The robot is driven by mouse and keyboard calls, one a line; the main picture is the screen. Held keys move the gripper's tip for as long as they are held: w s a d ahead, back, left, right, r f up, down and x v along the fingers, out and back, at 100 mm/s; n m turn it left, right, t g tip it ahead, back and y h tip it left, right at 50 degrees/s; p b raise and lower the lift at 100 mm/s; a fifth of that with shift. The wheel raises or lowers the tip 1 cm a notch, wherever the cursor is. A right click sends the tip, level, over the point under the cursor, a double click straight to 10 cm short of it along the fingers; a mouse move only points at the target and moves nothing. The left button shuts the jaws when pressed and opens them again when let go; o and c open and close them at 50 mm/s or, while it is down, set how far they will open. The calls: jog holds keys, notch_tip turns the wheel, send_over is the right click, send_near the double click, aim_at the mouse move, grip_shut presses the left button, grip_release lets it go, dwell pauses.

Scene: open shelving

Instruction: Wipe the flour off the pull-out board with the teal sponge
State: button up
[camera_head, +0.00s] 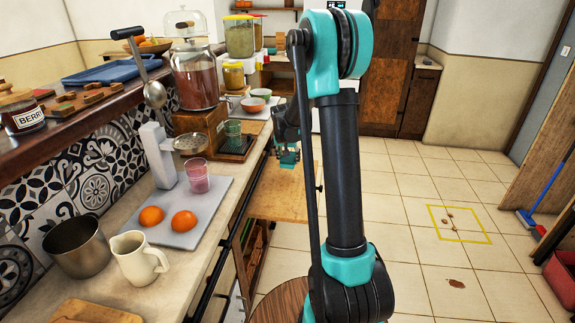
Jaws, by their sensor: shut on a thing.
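The pull-out board (284,197) is a light wooden board that sticks out from the counter, left of my upright arm. My gripper (287,150) is over its far part, pointing down, small in the picture and partly behind my arm. It is shut on the teal sponge (288,162), which is hard to tell apart from the teal parts of the gripper. I cannot tell whether the sponge touches the board. No flour shows clearly on the visible part of the board; my arm hides its right side.
Tiled floor (410,215) at right is mostly clear. A round wooden top (281,303) is at the bottom.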

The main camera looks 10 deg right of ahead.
jog(key=shift+r, duration=1.2)
